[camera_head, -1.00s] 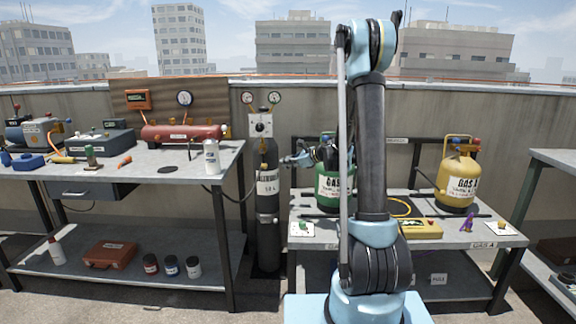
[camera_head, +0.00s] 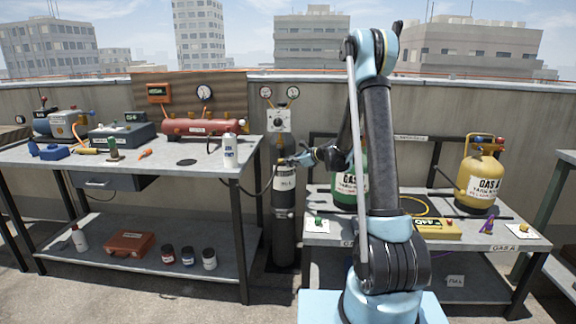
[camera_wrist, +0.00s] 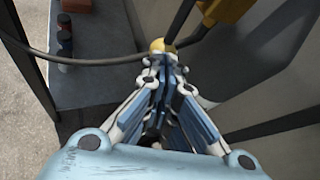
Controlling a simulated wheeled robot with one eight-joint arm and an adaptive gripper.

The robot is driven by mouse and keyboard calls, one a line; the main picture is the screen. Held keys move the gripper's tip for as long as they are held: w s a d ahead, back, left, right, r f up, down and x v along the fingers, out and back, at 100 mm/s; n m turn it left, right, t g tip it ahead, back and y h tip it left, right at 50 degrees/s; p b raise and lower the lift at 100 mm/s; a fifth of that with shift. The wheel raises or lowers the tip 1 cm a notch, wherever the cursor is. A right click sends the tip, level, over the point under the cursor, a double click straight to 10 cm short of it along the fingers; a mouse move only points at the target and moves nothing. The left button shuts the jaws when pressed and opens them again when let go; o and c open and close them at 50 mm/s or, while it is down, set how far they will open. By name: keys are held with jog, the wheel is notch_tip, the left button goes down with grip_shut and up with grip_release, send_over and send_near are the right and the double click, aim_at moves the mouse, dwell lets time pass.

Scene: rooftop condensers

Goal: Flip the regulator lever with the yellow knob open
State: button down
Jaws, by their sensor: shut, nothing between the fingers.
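A yellow knob (camera_wrist: 162,46) sits just past my fingertips in the wrist view, with a dark rod running up and right from it. I cannot tell whether the fingers touch it. My gripper (camera_wrist: 164,68) is shut, with nothing seen between its fingers. The lever is too small to make out in the head view.
A black hose (camera_wrist: 105,60) crosses the wrist view, and a yellow part (camera_wrist: 226,10) shows at its top. The left workbench (camera_head: 205,178) carries a red tank (camera_head: 195,127) and a spray can (camera_head: 230,151). A yellow gas bottle (camera_head: 480,178) stands on the right bench.

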jog(key=shift+w+a+f, duration=0.2)
jog(key=shift+a+f, duration=0.15)
jog(key=shift+a, duration=0.5)
